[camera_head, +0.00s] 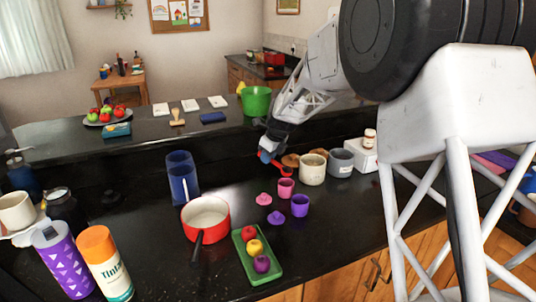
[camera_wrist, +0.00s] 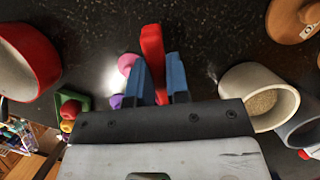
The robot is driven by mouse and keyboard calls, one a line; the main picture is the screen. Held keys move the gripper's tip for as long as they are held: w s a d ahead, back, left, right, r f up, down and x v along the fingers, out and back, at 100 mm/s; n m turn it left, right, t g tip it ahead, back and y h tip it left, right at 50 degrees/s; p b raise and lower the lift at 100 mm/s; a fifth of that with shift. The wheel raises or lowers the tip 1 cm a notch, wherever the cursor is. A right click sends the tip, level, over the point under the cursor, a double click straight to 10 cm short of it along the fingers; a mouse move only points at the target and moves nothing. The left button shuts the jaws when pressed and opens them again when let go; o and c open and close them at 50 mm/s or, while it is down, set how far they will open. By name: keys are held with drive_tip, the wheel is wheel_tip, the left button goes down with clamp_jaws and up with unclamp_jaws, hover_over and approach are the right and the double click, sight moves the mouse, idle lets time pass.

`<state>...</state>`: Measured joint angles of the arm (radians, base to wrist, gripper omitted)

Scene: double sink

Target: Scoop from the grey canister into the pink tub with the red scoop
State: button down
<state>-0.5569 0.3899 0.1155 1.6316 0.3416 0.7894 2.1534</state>
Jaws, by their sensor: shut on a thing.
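My gripper (camera_head: 266,150) is shut on the red scoop (camera_wrist: 152,55), which lies between the blue fingers (camera_wrist: 162,85) in the wrist view. It holds the scoop above the counter, behind and left of the pink tub in the head view. The small pink tub (camera_head: 285,189) stands upright on the counter; I cannot make it out in the wrist view. The grey canister (camera_head: 340,164) stands right of a cream canister (camera_head: 312,170). The grey canister also shows at the wrist view's right edge (camera_wrist: 302,128). Its contents are not clear.
A purple tub (camera_head: 300,206), pink lid (camera_head: 264,198) and purple lid (camera_head: 276,218) lie near the pink tub. A red pot (camera_head: 214,224), green tray (camera_head: 273,279) and blue container (camera_head: 181,180) stand left. A white box (camera_head: 362,156) is behind the grey canister.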

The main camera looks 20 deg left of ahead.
sight(277, 162)
drive_tip(key=shift+f, duration=0.55)
drive_tip(key=shift+s+d+r+t+y, duration=0.1)
drive_tip(key=shift+d+r+t+y, duration=0.1)
drive_tip(key=shift+r+y, duration=0.45)
drive_tip(key=shift+s+d+r+t+y, duration=0.1)
drive_tip(key=shift+d+r+t+y, duration=0.15)
drive_tip(key=shift+y, duration=0.6)
drive_tip(key=shift+d+r+y, duration=0.4)
drive_tip(key=shift+r+y, duration=0.25)
drive_tip(key=shift+y, duration=0.45)
drive_tip(key=shift+s+d+r+t+y, duration=0.15)
drive_tip(key=shift+d+r+t+y, duration=0.3)
drive_tip(key=shift+y, duration=0.45)
drive_tip(key=shift+s+d+r+t+y, duration=0.1)
drive_tip(key=shift+d+r+t+y, duration=0.15)
drive_tip(key=shift+d+y, duration=0.45)
drive_tip(key=shift+a, duration=0.15)
drive_tip(key=shift+r, duration=0.2)
drive_tip(key=shift+r, duration=1.85)
